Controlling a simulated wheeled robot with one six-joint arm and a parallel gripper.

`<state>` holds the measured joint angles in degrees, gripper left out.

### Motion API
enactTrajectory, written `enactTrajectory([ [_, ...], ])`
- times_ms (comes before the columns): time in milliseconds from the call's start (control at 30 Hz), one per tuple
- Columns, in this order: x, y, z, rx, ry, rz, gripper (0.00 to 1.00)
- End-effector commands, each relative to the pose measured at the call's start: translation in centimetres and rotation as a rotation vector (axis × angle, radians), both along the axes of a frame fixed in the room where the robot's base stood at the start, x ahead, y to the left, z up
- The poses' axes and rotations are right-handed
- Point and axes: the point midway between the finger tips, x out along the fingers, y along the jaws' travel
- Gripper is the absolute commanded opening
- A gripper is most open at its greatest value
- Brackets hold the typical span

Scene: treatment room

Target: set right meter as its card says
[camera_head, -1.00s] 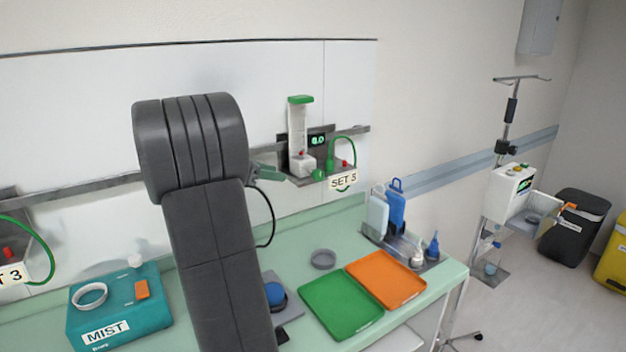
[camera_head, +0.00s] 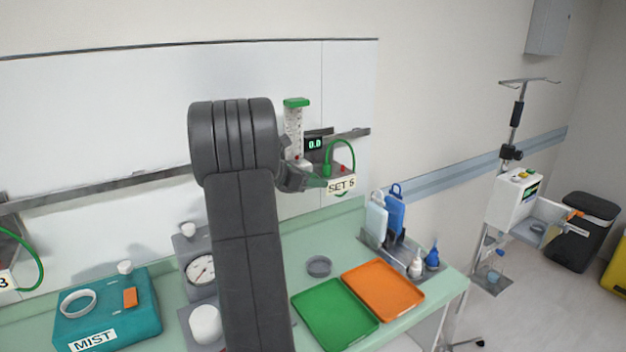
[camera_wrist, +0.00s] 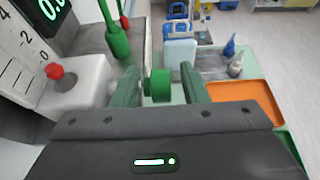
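The right meter (camera_head: 293,135) has a clear scaled tube with a green cap and stands on the wall rail. Its small display (camera_head: 314,144) reads 0.0 in green digits. Its card (camera_head: 341,186) reads SET 5. The fingers are apart, with a gap on each side of the knob. In the head view my gripper (camera_head: 312,182) is just below the meter, and my arm hides part of the meter's base. A red button (camera_wrist: 56,72) shows at left.
The left meter's card (camera_head: 8,282) is cut off at the left edge. An infusion stand is at right.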

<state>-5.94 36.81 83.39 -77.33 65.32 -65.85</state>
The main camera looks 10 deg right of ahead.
Motion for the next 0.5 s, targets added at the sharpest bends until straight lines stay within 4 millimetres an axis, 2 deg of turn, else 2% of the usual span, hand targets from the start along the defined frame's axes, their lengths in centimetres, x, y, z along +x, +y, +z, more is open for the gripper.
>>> enactTrajectory([
  [100, 0.00, 0.01, -0.01, 0.000, 0.000, 0.000, 0.40],
  [133, -0.01, 0.02, -0.01, 0.000, 0.000, 0.000, 0.36],
  [300, -0.03, 0.01, -0.02, 0.000, 0.000, -0.001, 0.03],
  [500, -0.09, -0.03, -0.26, -0.007, -0.001, -0.002, 0.01],
])
